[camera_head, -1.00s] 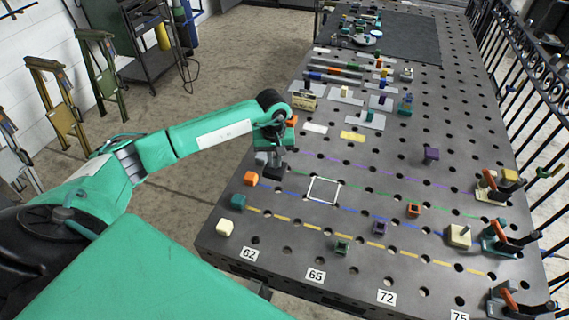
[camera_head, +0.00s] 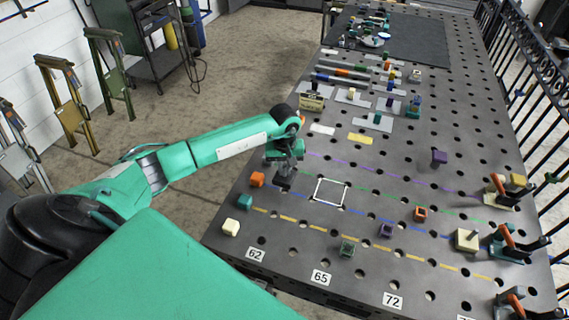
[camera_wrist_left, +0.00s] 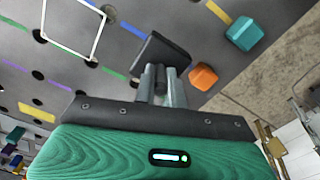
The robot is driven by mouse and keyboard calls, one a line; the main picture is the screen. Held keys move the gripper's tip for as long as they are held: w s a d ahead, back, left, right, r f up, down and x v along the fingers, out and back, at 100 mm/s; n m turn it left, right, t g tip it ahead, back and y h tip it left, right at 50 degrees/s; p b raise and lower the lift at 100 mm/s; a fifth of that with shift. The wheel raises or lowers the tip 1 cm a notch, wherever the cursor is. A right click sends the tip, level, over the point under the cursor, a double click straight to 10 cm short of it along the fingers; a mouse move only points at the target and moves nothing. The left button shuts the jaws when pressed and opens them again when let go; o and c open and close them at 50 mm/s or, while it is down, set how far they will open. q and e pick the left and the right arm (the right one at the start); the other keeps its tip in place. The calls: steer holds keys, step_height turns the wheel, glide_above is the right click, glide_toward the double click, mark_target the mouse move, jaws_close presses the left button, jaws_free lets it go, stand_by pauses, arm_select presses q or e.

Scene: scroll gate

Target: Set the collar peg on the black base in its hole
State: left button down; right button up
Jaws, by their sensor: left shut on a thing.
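My left gripper (camera_head: 285,170) is over the near left part of the perforated table. In the left wrist view, its fingers (camera_wrist_left: 163,86) are shut on the collar peg (camera_wrist_left: 160,77), a dark grey post between them. The peg's black base (camera_wrist_left: 162,50) is a flat dark block at the far end from the palm; in the head view the base (camera_head: 283,184) shows just below the fingers. The collar is mostly hidden by the fingers. Whether the base touches the table I cannot tell. My right gripper is not in view.
An orange block (camera_head: 257,179), a teal block (camera_head: 245,202) and a cream block (camera_head: 231,227) stand along the left edge. A white square outline (camera_head: 330,192) lies to the right of the gripper. Toggle clamps (camera_head: 510,242) stand at the right edge.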

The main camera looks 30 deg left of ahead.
mark_target(284, 175)
arm_select(q)
steer(key=shift+f, duration=0.45)
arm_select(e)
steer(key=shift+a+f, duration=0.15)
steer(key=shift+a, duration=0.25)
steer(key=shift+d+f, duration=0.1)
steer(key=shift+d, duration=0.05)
arm_select(q)
steer(key=shift+f+b, duration=0.15)
steer(key=shift+b, duration=0.35)
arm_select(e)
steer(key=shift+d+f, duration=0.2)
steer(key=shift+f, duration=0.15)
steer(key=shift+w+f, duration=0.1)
arm_select(q)
steer(key=shift+f+b, duration=0.65)
steer(key=shift+b, duration=0.25)
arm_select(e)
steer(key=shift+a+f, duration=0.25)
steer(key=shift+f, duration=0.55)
arm_select(q)
steer(key=shift+f+b, duration=0.45)
steer(key=shift+b, duration=0.05)
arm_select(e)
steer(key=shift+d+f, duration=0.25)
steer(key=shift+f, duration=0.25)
